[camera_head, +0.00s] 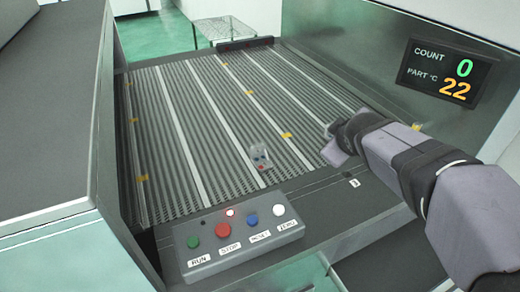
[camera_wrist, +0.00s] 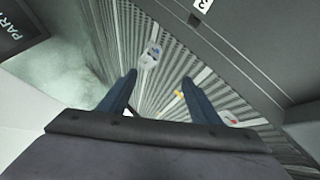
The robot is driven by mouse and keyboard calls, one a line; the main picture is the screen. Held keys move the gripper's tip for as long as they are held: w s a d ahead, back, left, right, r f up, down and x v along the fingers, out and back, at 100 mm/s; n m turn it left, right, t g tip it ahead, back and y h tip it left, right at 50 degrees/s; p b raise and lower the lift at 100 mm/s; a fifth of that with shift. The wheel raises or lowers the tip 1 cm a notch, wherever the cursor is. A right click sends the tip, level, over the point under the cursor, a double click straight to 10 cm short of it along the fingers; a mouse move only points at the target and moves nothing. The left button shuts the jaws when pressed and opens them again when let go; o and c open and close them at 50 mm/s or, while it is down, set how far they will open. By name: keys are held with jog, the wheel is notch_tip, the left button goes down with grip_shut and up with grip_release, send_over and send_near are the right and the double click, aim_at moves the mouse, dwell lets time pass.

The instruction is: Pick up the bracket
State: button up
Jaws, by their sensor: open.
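The bracket (camera_head: 261,157) is a small grey metal piece with dark holes and a small red spot near its lower edge. It lies on the ribbed conveyor bed (camera_head: 165,150), near its front end and right of the middle.
A grey button box (camera_head: 237,239) with several coloured buttons stands at the front. A display (camera_head: 446,73) hangs on the right wall, reading count 0 and 22. A grey cabinet (camera_head: 45,120) bounds the left. Several yellow markers dot the bed, which is otherwise largely clear.

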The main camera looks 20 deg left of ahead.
jog(key=w+a+r+n+t+y, duration=0.1)
jog(key=w+a+r+n+y, duration=0.1)
jog(key=a+r, duration=0.15)
notch_tip(320, 180, up, 5)
jog(key=n+g+y+p, duration=0.2)
jog(key=n+y+p, duration=0.2)
jog(key=n+y, duration=0.5)
send_over(260, 148)
jog(key=n, duration=0.1)
jog(key=f+m+h, duration=0.1)
jog(key=f+m, duration=0.4)
jog(key=s+d+f+m+h+b, duration=0.1)
jog(key=f+m, duration=0.4)
jog(key=s+d+f+m+h+b, duration=0.1)
jog(key=f+m, duration=0.4)
jog(key=shift+f, duration=0.1)
jog(key=shift+w+a+f+t+p, duration=0.3)
jog(key=shift+w+a+f, duration=0.1)
jog(key=shift+w+a, duration=0.3)
jog(key=shift+a, duration=0.1)
jog(key=shift+p+x, duration=1.35)
jog(key=shift+x, duration=1.2)
jog(key=shift+s+f, duration=0.15)
